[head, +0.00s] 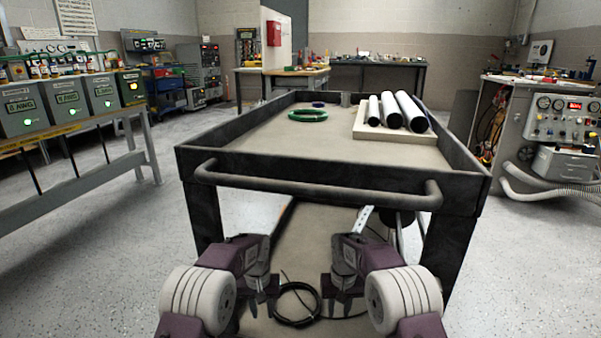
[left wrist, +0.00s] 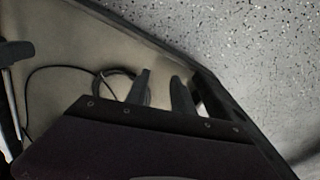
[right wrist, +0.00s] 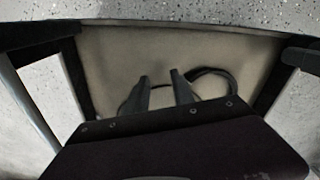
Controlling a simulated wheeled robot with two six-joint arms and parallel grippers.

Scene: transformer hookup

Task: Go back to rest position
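My left gripper (head: 261,298) hangs low in front of the cart, below its handle. Its two fingers stand apart with nothing between them in the left wrist view (left wrist: 160,85). My right gripper (head: 346,298) hangs at about the same height, a short way to the right. Its fingers are also apart and empty in the right wrist view (right wrist: 160,85). Neither gripper holds anything.
A dark cart (head: 330,167) with a front handle (head: 310,188) stands ahead. Its top carries white cylinders (head: 391,110) and a green ring (head: 308,115). A black cable coil (head: 297,305) lies on its lower shelf.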

